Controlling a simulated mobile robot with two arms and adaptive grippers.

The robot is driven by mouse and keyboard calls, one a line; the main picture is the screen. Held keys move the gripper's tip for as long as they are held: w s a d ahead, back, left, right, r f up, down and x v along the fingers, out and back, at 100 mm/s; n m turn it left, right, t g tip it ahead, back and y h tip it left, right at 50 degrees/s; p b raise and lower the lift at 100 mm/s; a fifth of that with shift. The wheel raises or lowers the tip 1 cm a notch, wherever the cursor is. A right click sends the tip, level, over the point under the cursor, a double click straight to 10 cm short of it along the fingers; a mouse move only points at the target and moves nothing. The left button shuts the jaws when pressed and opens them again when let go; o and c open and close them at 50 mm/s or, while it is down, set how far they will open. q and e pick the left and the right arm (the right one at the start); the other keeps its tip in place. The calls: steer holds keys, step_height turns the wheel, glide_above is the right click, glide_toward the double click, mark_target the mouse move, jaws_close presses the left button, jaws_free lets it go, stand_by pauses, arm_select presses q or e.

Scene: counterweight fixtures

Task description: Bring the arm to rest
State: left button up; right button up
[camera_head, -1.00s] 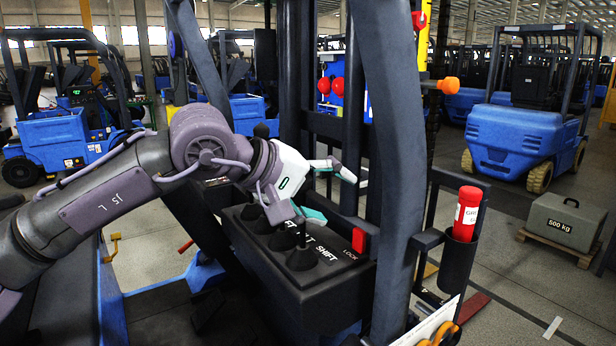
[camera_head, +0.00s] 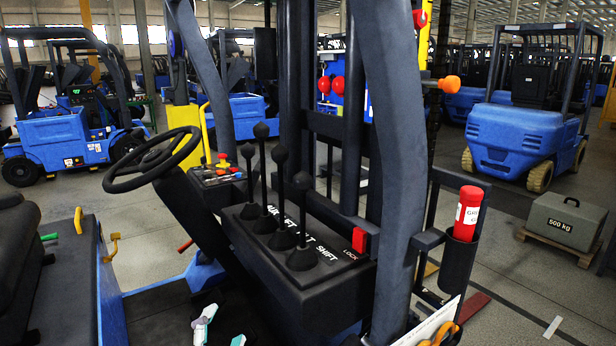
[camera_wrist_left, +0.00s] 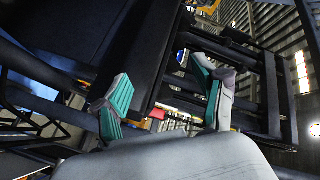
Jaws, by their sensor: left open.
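My left gripper (camera_head: 220,332) shows only as two pale fingertips with teal pads at the bottom edge of the head view. It is low, in front of the lever console (camera_head: 325,285) and apart from the levers (camera_head: 267,190). The rest of my left arm is out of the head view. In the left wrist view the left gripper (camera_wrist_left: 165,98) has its fingers spread wide with nothing held between them. Dark frame parts stand beyond the fingers. My right gripper is in neither view.
A steering wheel (camera_head: 153,160) and a small button panel (camera_head: 217,174) stand left of the levers. A red lock block (camera_head: 359,240) sits on the console's right. A thick dark post (camera_head: 395,150) rises beside it. A red cylinder (camera_head: 467,213) stands at right. A 500 kg weight (camera_head: 565,220) sits beyond.

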arm_select(q)
steer(key=s+a+f+n+g+y, duration=0.1)
steer(key=s+a+f+n+g, duration=0.2)
steer(key=s+f, duration=0.35)
steer(key=s+a+f+n+g, duration=0.1)
steer(key=s+f+n+g, duration=0.3)
steer(key=f, duration=0.4)
steer(key=s+a+f+n+g, duration=0.1)
steer(key=s+f+g, duration=0.25)
steer(key=s, duration=0.35)
steer(key=s+a+f+n+g, duration=0.15)
steer(key=s+f, duration=0.25)
steer(key=s, duration=0.4)
steer(key=s+f+g, duration=0.2)
steer(key=s+f, duration=0.1)
steer(key=f, duration=2.6)
steer(key=s+a+f+g, duration=0.1)
steer(key=s+a+f, duration=0.1)
steer(key=s+f, duration=1.1)
steer(key=shift+s+f+g, duration=0.3)
steer(key=shift+s+f, duration=0.1)
steer(key=shift+s, duration=0.8)
steer(key=shift+m, duration=0.25)
